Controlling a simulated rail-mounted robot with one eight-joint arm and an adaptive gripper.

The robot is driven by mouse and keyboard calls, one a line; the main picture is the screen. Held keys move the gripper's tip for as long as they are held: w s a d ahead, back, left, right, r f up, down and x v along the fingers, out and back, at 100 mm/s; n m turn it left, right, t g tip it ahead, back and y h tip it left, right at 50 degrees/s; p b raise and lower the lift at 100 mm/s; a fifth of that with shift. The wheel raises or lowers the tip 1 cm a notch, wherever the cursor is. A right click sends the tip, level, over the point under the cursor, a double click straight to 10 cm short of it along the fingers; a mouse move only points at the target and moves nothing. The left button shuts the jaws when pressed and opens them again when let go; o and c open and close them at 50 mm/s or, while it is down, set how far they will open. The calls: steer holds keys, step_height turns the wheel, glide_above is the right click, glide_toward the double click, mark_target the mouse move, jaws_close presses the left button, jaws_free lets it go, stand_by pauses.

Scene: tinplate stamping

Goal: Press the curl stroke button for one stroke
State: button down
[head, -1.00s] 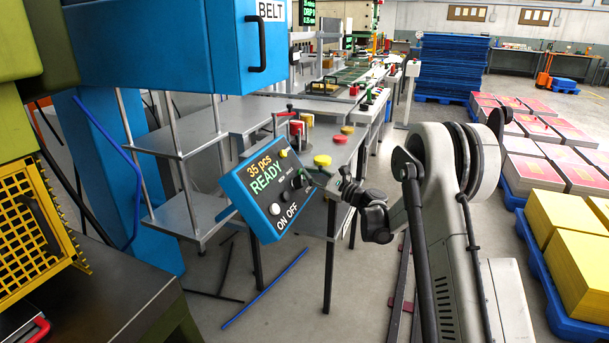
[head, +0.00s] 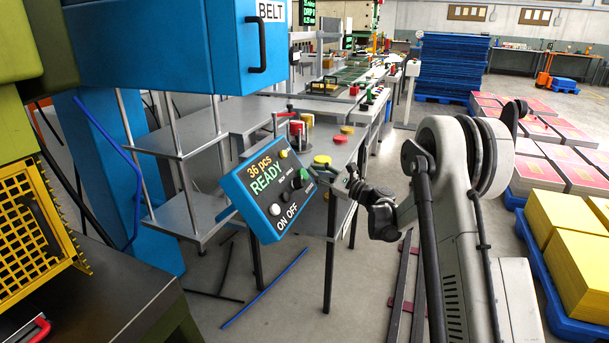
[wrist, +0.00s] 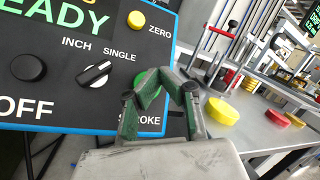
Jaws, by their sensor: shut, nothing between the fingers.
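A blue-edged control box (head: 268,197) with a black face stands left of my gripper (head: 345,182) in the head view. Its display (head: 265,165) reads "36 pcs READY". In the wrist view, the green stroke button (wrist: 145,80) sits beside the partly covered word "STROKE". My shut, empty fingers (wrist: 168,86) partly hide the button.
A yellow zero button (wrist: 136,19) and a black button (wrist: 28,67) are on the same face. A metal table (wrist: 262,122) with yellow and red discs lies behind the box. Yellow stacks (head: 560,245) on blue pallets stand at the right.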

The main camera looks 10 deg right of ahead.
steer(key=s+d+r, duration=0.1)
steer(key=d+r, duration=0.1)
steer(key=d, duration=0.1)
steer(key=shift+s+r+p, duration=0.2)
steer(key=shift+s+p, duration=0.1)
steer(key=shift+s, duration=0.05)
steer(key=s+a+r+n+g+h+p, duration=0.2)
steer(key=s+a+r+n, duration=0.15)
steer(key=s, duration=0.35)
steer(key=s+a+r+n+g+h+p, duration=0.1)
steer(key=s+a+r+n+g+h, duration=0.15)
steer(key=s+r, duration=0.35)
steer(key=s+a+r+n+g+h+p, duration=0.1)
steer(key=s+a+r+n+p, duration=0.2)
steer(key=s, duration=0.6)
steer(key=s+d+n+h+p, duration=0.2)
steer(key=s+n, duration=0.4)
steer(key=s, duration=0.8)
steer(key=s+d+f+n+g+h+p, duration=0.1)
steer(key=s+d+n+h, duration=0.4)
steer(key=s, duration=1)
steer(key=shift+s+d+n+h+p, duration=0.2)
steer(key=shift+n+h+p, duration=0.25)
steer(key=shift+h, duration=0.3)
